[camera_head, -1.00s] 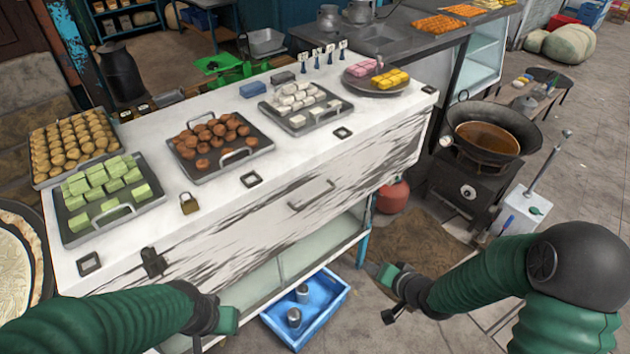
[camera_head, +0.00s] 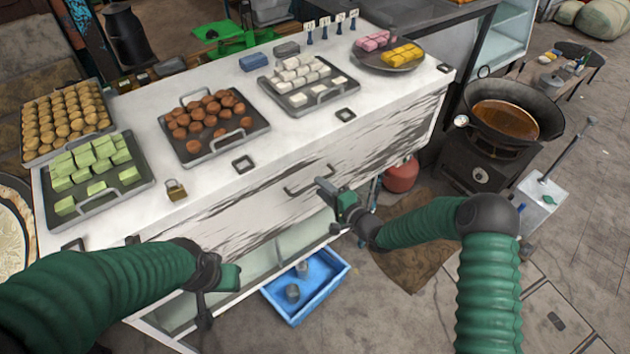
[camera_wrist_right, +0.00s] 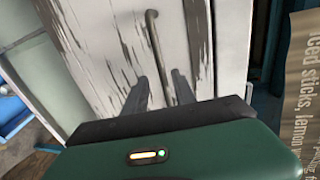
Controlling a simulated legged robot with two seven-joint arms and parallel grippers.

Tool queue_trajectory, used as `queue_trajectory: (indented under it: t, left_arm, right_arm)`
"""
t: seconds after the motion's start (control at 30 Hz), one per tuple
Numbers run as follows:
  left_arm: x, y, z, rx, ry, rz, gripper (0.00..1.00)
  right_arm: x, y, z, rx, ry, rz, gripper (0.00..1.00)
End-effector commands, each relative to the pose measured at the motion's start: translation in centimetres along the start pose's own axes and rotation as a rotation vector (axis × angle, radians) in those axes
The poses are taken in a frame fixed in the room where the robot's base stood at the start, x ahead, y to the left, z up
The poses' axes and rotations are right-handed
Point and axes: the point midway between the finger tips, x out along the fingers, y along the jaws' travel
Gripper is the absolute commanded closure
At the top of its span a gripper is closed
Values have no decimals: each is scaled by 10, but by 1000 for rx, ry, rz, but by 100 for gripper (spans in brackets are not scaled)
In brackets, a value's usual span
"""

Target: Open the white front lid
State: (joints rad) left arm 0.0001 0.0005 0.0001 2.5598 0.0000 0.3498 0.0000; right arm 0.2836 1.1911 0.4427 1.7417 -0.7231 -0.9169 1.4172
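The white front lid (camera_head: 262,215) is the worn, streaked panel on the front of the counter; it looks shut. Its grey bar handle (camera_head: 309,188) sits near the upper edge. My right gripper (camera_head: 324,188) is just in front of the lid, close to the handle's right end. In the right wrist view my right gripper (camera_wrist_right: 162,88) has its two fingers apart, with the handle (camera_wrist_right: 154,45) ahead between them and the gap empty. My left gripper (camera_head: 207,305) hangs at the lower left before the counter; its finger opening is unclear.
Trays of sweets stand on the white countertop (camera_head: 205,187), with a brass padlock (camera_head: 176,190) near its front edge. A blue crate (camera_head: 318,302) lies on the floor below. A red gas cylinder (camera_head: 400,176) and a stove with a wok (camera_head: 502,120) stand to the right.

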Motion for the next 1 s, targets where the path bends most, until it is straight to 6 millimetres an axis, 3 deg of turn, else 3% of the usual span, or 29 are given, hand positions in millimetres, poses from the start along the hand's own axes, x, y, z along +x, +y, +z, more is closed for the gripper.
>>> queue_trajectory:
  t: [0.2, 0.5, 0.77, 1.0]
  left_arm:
    - [-4, 0, -1, 0, 0, 0, 64]
    - [-4, 0, -1, 0, 0, 0, 64]
    - [-4, 0, -1, 0, 0, 0, 64]
    - [-4, 0, -1, 0, 0, 0, 64]
  right_arm:
    - [32, -2, 5, -4, -1, 2, 67]
    - [37, -1, 4, -2, 0, 2, 67]
    - [37, 0, 3, -2, 0, 3, 100]
    - [36, 0, 1, -2, 3, 5, 100]
